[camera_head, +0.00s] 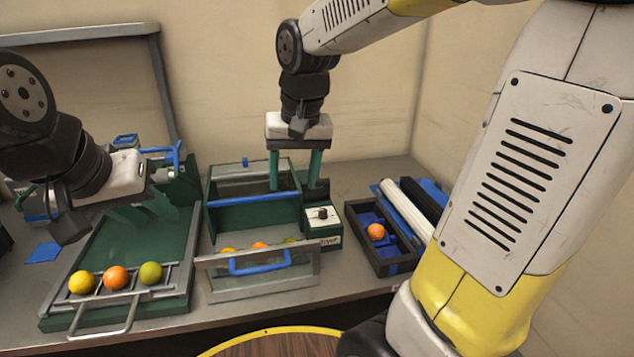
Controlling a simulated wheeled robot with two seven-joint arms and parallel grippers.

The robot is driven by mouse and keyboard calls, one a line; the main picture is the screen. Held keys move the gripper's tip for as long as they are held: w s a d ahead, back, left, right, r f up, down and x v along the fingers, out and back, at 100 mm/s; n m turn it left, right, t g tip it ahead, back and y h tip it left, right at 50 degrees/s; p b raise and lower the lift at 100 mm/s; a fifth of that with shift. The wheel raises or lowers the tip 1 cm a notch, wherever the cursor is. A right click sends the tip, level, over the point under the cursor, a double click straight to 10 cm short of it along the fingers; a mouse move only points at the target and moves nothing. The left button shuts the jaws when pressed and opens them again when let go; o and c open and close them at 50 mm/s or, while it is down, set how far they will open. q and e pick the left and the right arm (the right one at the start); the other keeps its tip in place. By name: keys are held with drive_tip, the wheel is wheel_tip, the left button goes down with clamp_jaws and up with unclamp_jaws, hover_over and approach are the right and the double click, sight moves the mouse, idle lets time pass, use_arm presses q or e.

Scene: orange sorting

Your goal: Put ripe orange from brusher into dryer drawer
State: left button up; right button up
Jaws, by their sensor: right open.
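An orange fruit (376,232) lies in the blue channel of a dark-framed unit (407,267) with rollers at the right, which looks like the brusher. The green box in the middle (212,220), apparently the dryer, has a drawer with a clear front (298,278) and blue handle. Yellow, orange and greenish fruit show partly behind that front. My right gripper (294,186) is open and empty, pointing down over the back right of the green box, left of the brusher. My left gripper (148,214) is over the green tray at the left; its fingers blend into the tray.
The green tray (160,235) has a metal rack with a yellow (82,282), an orange (116,278) and a green fruit (151,273). A white control box with a knob (323,214) stands between dryer and brusher. A round wooden top (285,345) is at the front.

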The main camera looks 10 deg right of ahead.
drive_tip(key=s+d+r+t+y, duration=0.1)
drive_tip(key=s+d, duration=0.4)
drive_tip(key=s, duration=0.5)
drive_tip(key=r+t, duration=0.1)
drive_tip(key=t, duration=0.1)
drive_tip(key=shift+s+r+n+t, duration=0.2)
drive_tip(key=shift+n+t, duration=0.2)
